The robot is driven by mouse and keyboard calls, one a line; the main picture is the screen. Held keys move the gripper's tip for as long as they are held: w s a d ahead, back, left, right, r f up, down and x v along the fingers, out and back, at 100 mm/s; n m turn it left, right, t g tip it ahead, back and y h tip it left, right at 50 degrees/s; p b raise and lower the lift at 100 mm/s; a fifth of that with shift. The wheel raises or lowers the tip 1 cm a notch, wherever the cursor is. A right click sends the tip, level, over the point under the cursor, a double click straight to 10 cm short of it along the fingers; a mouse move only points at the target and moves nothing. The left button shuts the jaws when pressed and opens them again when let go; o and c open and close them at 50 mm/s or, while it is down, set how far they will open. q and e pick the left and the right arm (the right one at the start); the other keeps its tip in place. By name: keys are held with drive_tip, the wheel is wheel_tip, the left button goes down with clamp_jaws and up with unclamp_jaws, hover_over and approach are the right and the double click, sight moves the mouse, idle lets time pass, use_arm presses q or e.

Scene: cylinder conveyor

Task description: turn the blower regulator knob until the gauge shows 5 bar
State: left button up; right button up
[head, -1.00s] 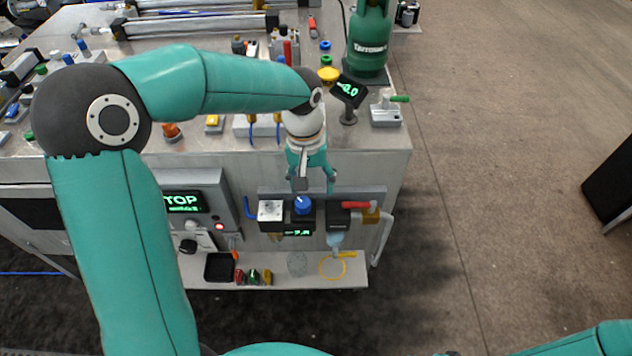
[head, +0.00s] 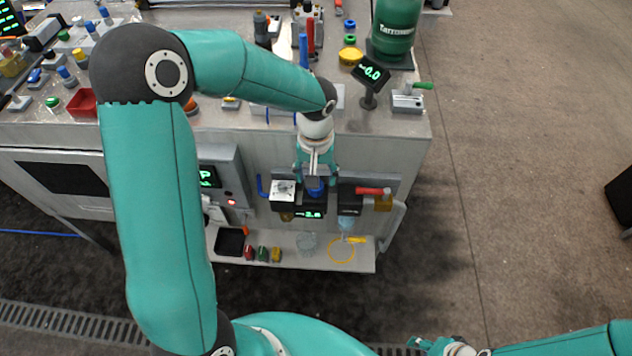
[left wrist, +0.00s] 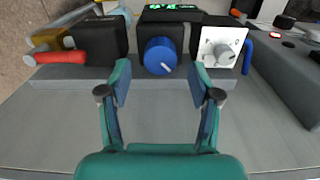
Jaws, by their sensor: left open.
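The blue regulator knob (head: 316,187) is on the front panel of the bench, above a small gauge display (head: 309,214) with green digits too small to read surely. In the left wrist view the knob (left wrist: 160,56) shows a white pointer line toward the lower right, and the gauge (left wrist: 170,7) is cut by the top edge. My left gripper (head: 317,178) is just above the knob. In the left wrist view its open fingers (left wrist: 160,82) point at the knob, on either side of its line, with nothing between them. My right gripper (head: 435,345) is partly visible at the bottom edge.
A white dial unit (head: 283,192) is left of the knob and a red-handled valve (head: 372,191) is right of it. A shelf (head: 365,265) below holds a black tray (head: 230,242) and small coloured parts. A tilted display (head: 371,73) and green cylinder (head: 397,28) stand on the bench.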

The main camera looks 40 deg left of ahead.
use_arm(q)
drive_tip(key=shift+f, duration=1.7)
drive_tip(key=c, duration=1.1)
drive_tip(key=shift+c, duration=0.2)
